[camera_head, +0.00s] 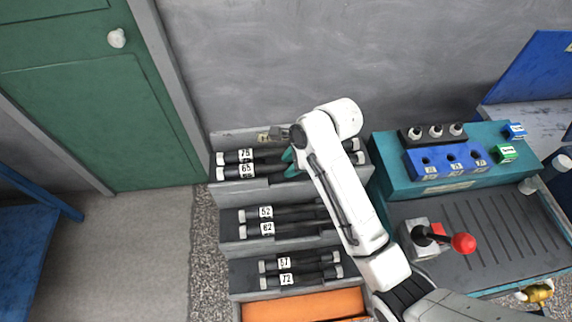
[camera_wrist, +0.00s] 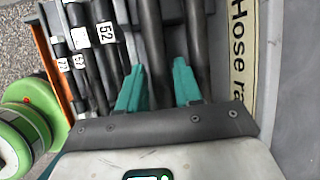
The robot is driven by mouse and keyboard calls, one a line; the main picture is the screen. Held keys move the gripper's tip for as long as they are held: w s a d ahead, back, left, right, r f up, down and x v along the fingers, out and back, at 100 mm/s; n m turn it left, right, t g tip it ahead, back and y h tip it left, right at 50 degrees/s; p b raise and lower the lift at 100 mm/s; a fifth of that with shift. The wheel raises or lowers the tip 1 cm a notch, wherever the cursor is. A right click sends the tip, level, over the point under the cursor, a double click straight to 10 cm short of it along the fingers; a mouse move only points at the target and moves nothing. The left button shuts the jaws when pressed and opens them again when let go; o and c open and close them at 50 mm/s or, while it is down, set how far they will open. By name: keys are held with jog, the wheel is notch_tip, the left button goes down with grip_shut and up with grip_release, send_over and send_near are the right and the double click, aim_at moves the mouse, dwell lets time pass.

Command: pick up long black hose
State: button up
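Two long black hoses lie on the top step of the hose rack: the back one tagged 75 (camera_head: 268,154) and the front one tagged 65 (camera_head: 266,169). My gripper (camera_head: 290,163) is over this step near their middle, its teal fingers pointing down at them. In the wrist view, the two fingers (camera_wrist: 158,88) are apart. One top-step hose (camera_wrist: 151,45) runs through the gap between them, and the other (camera_wrist: 196,40) passes by the right finger. I cannot tell whether the fingers touch a hose. My arm hides the right part of the hoses in the head view.
Shorter hoses tagged 52 and 62 (camera_head: 290,228) lie on the middle step, and 57 and 72 (camera_head: 310,277) on the lower step. An orange tray (camera_head: 300,305) is below. A teal bench (camera_head: 400,185) with a red-knobbed lever (camera_head: 463,243) stands right of the rack.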

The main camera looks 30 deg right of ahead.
grip_shut()
jog(key=shift+r, duration=0.15)
